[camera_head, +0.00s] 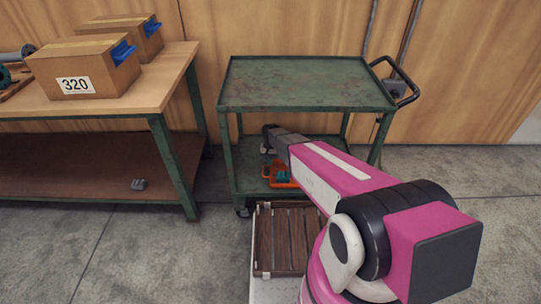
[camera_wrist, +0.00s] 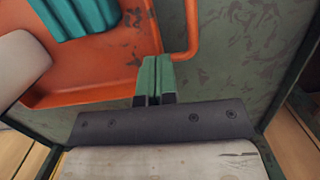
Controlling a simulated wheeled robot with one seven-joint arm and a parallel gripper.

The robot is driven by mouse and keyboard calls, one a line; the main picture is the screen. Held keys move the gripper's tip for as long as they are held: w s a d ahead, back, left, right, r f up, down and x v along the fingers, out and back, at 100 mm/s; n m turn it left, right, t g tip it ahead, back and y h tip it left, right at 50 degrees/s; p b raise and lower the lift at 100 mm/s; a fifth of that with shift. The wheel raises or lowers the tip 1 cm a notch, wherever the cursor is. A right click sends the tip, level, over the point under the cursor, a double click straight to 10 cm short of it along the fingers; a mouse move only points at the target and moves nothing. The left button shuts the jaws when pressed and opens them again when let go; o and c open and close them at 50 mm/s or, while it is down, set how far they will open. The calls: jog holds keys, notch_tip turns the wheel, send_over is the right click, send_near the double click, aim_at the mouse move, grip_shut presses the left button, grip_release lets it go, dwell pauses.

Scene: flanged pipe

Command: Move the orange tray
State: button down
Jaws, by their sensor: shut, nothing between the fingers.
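The orange tray (camera_head: 281,176) sits on the lower shelf of the green cart, partly hidden behind my arm. In the wrist view the tray (camera_wrist: 95,70) fills the upper left, scuffed, with a teal ribbed object (camera_wrist: 80,15) in it. An orange bar like a handle (camera_wrist: 192,35) runs along its right side. My gripper (camera_wrist: 153,62) has its green fingertips together, with nothing between them. They appear over the tray's edge near the end of the bar; I cannot tell if they touch. In the head view my gripper (camera_head: 267,150) is near the tray, below the cart's top shelf.
The cart's empty top shelf (camera_head: 305,84) is above my gripper, with green legs at its corners. A slatted brown crate (camera_head: 285,240) stands in front of the cart. A workbench (camera_head: 150,80) with cardboard boxes (camera_head: 85,67) stands left. The floor between is clear.

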jog(key=shift+s+r, duration=0.1)
jog(key=shift+s, duration=0.8)
jog(key=shift+w+f, duration=0.3)
jog(key=shift+f, duration=0.65)
